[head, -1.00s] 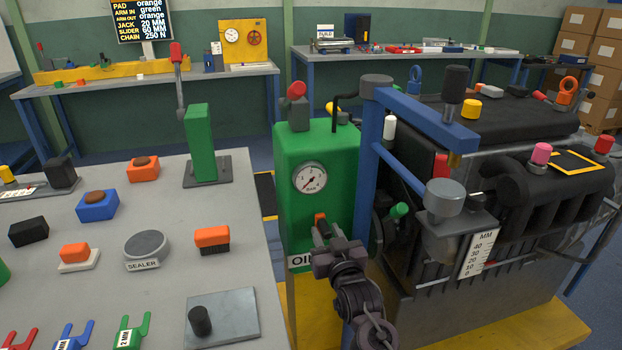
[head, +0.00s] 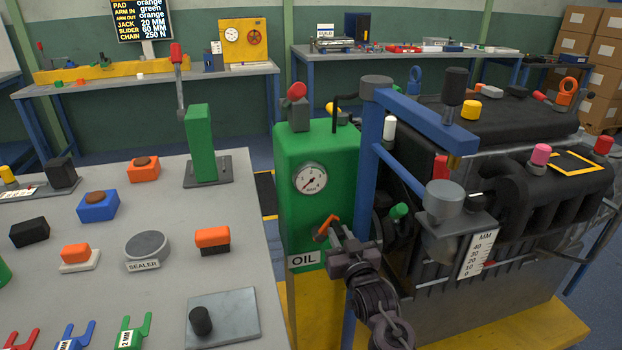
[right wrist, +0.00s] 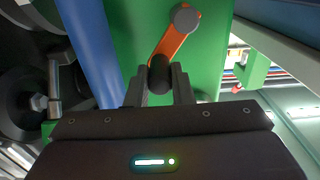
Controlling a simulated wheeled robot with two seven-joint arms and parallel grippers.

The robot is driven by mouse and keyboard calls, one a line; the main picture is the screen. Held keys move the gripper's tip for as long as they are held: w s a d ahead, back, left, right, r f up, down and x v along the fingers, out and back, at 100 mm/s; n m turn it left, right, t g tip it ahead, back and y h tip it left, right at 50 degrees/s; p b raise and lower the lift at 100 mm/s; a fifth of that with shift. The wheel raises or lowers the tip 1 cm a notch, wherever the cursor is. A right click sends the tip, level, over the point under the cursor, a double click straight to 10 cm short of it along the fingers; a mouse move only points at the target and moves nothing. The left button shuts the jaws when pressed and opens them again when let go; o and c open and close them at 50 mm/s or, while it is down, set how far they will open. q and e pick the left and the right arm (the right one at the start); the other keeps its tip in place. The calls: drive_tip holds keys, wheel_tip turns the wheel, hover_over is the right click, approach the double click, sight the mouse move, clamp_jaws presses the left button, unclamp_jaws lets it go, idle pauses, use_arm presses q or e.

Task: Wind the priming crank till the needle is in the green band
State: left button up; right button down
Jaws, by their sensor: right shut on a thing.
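The priming crank (head: 329,223) is a short orange arm on the front of the green oil tank (head: 290,225). In the right wrist view the orange crank arm (right wrist: 177,45) slants from its grey hub to a dark knob (right wrist: 159,72). My right gripper (right wrist: 159,80) is shut on that knob, one finger on each side. It also shows in the head view (head: 336,234), low in front of the tank. The round white gauge (head: 310,179) is above the crank. Its dark needle seems to point to the lower left; the green band is too small to make out. My left gripper is out of view.
A blue post (head: 368,170) stands close at the right of the tank, with the dark engine (head: 500,200) beyond it. The grey bench (head: 170,290) with blocks and a sealer tin (head: 147,246) lies to the left, a narrow gap away.

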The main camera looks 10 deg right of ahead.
drive_tip(key=shift+f, duration=0.1)
drive_tip(key=d+f, duration=0.1)
drive_tip(key=d+f+b, duration=0.1)
drive_tip(key=shift+f, duration=0.35)
drive_tip(key=shift+f, duration=0.1)
wheel_tip(320, 180, down, 3)
drive_tip(key=shift+a+b, duration=0.1)
drive_tip(key=shift+b, duration=0.55)
drive_tip(key=shift+a+f+b, duration=0.55)
drive_tip(key=shift+a+f, duration=0.45)
drive_tip(key=shift+f, duration=0.2)
